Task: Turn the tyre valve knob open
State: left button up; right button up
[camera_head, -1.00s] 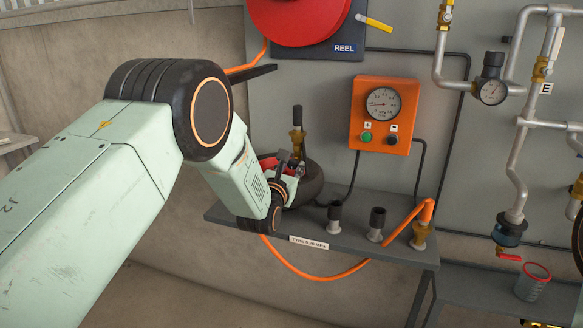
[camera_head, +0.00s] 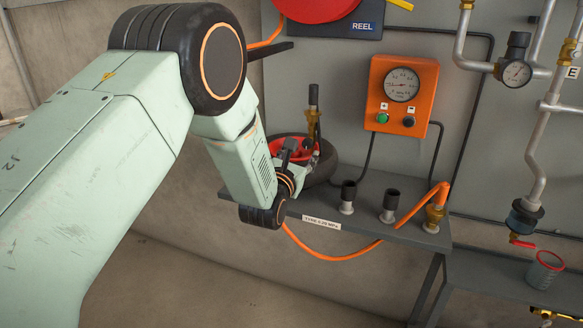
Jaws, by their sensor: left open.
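The tyre (camera_head: 326,170) lies on the grey shelf, a dark ring with a red hub (camera_head: 287,146), partly hidden by my left gripper. A brass valve with a tall black top (camera_head: 313,98) stands upright at the tyre; I cannot tell whether this top is the tyre valve knob. My left gripper (camera_head: 300,150) is open in front of the tyre and hub, just below the brass valve. Its fingers are small and dark here, and I cannot tell whether they touch anything. My right gripper is out of view.
The shelf (camera_head: 370,210) also carries two short black-capped fittings (camera_head: 348,195) and a brass fitting (camera_head: 434,215) with an orange hose. An orange gauge box (camera_head: 402,95) hangs on the panel above. Grey pipes and a red-rimmed cup (camera_head: 545,268) are at the right.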

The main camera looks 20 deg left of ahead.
pick_arm(q)
jog(key=s, duration=0.7)
jog(key=shift+s, duration=0.15)
jog(key=s+f+m+g, duration=0.5)
jog(key=s+f+m, duration=0.2)
jog(key=f+m, duration=0.45)
jog(key=s+f+m+g, duration=0.4)
jog(key=s+f+m, duration=0.4)
jog(key=m, duration=0.6)
jog(key=s+f+m+g, duration=0.2)
jog(key=s+f+g, duration=0.1)
jog(key=s, duration=0.6)
jog(key=s+f+m+g, duration=0.3)
jog(key=s+f, duration=0.1)
jog(key=s, duration=0.6)
jog(key=s+f+m+g, duration=0.3)
jog(key=s+f, duration=0.1)
jog(key=s, duration=0.6)
jog(key=shift+s+a+f, duration=0.2)
jog(key=shift+a, duration=0.25)
